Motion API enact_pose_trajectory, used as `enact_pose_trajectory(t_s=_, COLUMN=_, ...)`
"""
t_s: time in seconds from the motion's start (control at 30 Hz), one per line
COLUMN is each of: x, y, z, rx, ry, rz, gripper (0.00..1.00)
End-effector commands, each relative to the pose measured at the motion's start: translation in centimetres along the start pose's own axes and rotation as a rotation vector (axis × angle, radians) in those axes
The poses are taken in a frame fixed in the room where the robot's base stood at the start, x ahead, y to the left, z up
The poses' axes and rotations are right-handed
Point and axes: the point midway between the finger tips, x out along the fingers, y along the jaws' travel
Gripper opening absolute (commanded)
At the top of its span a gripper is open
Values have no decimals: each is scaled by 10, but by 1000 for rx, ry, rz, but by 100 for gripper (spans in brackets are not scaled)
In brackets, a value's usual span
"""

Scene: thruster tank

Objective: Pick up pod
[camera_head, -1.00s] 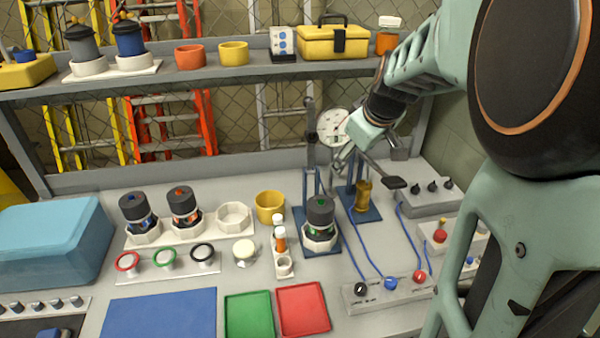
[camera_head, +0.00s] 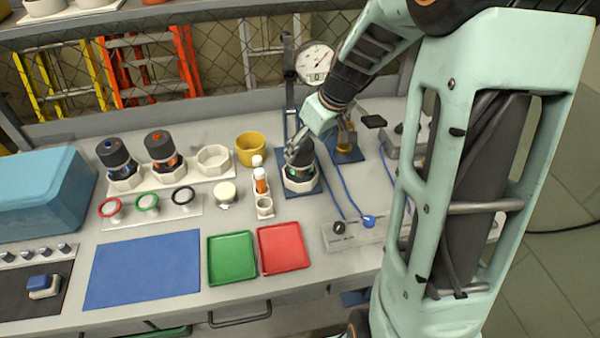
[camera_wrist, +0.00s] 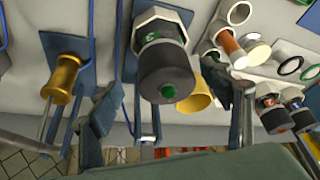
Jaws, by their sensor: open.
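A dark pod with a green button (camera_wrist: 165,75) sits upright in a white hexagonal holder on a blue stand. In the head view this green pod (camera_head: 300,165) is right of the yellow cup, partly hidden by my gripper (camera_head: 295,150). In the wrist view my gripper (camera_wrist: 168,108) is open, with its fingers apart on either side of the green pod's image. I cannot tell whether they touch it. Two more dark pods, a blue-marked one (camera_head: 115,155) and an orange-marked one (camera_head: 162,150), stand in a white rack at the left.
The gauge stand (camera_head: 314,62) rises behind the green pod. A brass cylinder (camera_wrist: 62,78) stands beside it. A yellow cup (camera_head: 251,150) and a small orange-banded bottle (camera_head: 261,182) are at its left. Blue cables and a control box (camera_head: 350,232) lie in front and right.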

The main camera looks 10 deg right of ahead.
Motion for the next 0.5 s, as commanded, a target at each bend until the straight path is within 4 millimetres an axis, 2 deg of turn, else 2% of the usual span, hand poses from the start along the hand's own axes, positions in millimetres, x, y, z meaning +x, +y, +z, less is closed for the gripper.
enact_pose_trajectory(t_s=0.13, x=21, y=-7, z=-1, rx=-2, ry=-5, rz=-5, gripper=72)
enact_pose_trajectory(t_s=0.3, x=40, y=-6, z=-1, rx=0, ry=-2, rz=-2, gripper=72)
enact_pose_trajectory(t_s=0.5, x=45, y=-6, z=-2, rx=-1, ry=0, rz=0, gripper=72)
